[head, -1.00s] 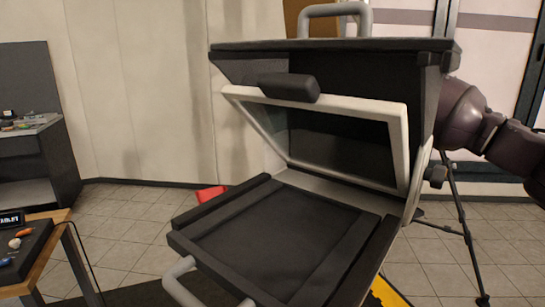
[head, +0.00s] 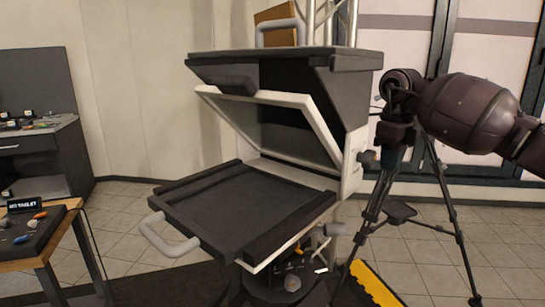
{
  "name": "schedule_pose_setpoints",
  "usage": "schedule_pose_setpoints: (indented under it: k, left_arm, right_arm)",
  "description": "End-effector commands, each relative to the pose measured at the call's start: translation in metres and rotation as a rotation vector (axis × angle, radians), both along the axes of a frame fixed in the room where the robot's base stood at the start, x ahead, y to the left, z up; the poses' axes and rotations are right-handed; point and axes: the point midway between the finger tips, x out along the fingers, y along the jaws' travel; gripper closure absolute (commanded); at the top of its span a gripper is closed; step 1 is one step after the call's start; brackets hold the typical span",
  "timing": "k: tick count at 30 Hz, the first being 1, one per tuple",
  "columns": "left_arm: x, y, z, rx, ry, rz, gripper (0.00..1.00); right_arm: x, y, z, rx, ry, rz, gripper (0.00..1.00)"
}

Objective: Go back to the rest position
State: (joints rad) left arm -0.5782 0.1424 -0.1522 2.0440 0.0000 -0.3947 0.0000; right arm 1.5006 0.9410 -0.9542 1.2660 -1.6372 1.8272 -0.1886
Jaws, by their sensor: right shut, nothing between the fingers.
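My right arm comes in from the right, and its dark gripper (head: 390,156) hangs down just right of the teleprompter-like rig. The gripper is shut and I see nothing held in it. Its fingertips are small and dark against the tripod behind, so their outline is hard to make out. The rig has a black hood, a white-framed tilted glass panel (head: 318,128) and a flat black tray (head: 245,205). A dark side knob (head: 369,159) on the rig is close to my right gripper; I cannot tell whether they touch. My left gripper is not in view.
A black tripod (head: 455,240) stands behind and right of the rig. A wooden table (head: 62,222) with a small display and tools is at the lower left, and a dark workbench (head: 35,140) stands behind it. Tiled floor between table and rig is clear.

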Motion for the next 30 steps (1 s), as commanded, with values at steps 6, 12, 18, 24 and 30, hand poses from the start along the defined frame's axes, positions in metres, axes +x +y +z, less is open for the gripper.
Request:
schedule_pose_setpoints:
  k: [6,12,18,24,30]
  left_arm:
    - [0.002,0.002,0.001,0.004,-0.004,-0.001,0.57]
    - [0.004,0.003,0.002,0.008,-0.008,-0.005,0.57]
    - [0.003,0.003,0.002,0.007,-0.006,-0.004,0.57]
    - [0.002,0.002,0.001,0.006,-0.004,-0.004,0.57]
    - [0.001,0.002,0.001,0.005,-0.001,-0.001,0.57]
  right_arm:
    - [-0.007,0.008,-0.046,0.149,0.026,0.003,1.0]
    - [-0.02,0.025,-0.095,0.34,0.059,-0.012,1.0]
    - [-0.044,0.044,-0.151,0.615,0.105,-0.092,1.0]
    - [-0.072,0.056,-0.194,0.9,0.146,-0.244,1.0]
    - [-0.098,0.053,-0.225,1.154,0.179,-0.465,1.0]
